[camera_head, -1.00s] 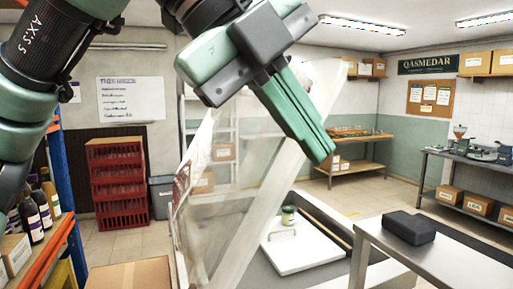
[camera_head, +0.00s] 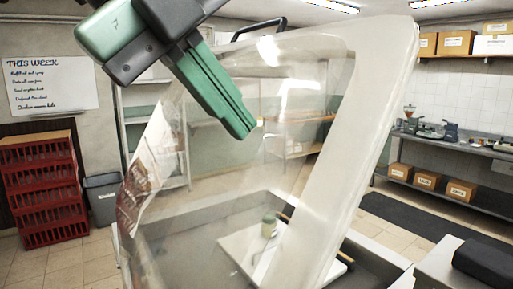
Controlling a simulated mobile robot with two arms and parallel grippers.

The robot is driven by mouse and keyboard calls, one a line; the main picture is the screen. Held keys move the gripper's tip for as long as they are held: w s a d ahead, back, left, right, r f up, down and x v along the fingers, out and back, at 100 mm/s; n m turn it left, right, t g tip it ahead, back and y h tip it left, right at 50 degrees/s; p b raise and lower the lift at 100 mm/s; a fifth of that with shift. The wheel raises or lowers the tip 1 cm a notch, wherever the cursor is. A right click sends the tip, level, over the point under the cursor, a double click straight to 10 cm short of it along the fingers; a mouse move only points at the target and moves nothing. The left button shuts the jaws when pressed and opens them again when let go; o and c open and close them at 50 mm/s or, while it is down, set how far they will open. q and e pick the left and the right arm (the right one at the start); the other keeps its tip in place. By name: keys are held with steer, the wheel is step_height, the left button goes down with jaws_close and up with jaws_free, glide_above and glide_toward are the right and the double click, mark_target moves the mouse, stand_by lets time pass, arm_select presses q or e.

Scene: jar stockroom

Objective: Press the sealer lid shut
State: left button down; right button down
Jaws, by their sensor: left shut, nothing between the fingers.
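The sealer lid (camera_head: 346,140) is a clear cover with a thick white frame and a dark handle (camera_head: 258,28) along its top edge. It stands raised and tilted over the grey sealer chamber (camera_head: 376,265). My left gripper (camera_head: 246,132) is shut and empty. In the picture it overlaps the upper left of the lid; I cannot tell whether it touches. My right gripper is not in view.
Red crates (camera_head: 42,190) are stacked at the left beside a grey bin (camera_head: 102,196). A steel table with a black block (camera_head: 486,264) is at the lower right. A long bench with boxes (camera_head: 427,180) below runs along the right wall. Floor shows between.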

arm_select(q)
steer(key=p, duration=0.3)
glide_toward(309, 197)
step_height(309, 197, down, 3)
steer(key=w+d+p, duration=0.1)
steer(key=w+d+f+p, duration=0.1)
steer(key=d, duration=0.1)
steer(key=shift+f, duration=0.2)
steer(key=shift+w+d+f, duration=0.1)
steer(key=shift+d+f, duration=0.1)
steer(key=shift+d, duration=0.05)
steer(key=shift+w+f, duration=0.1)
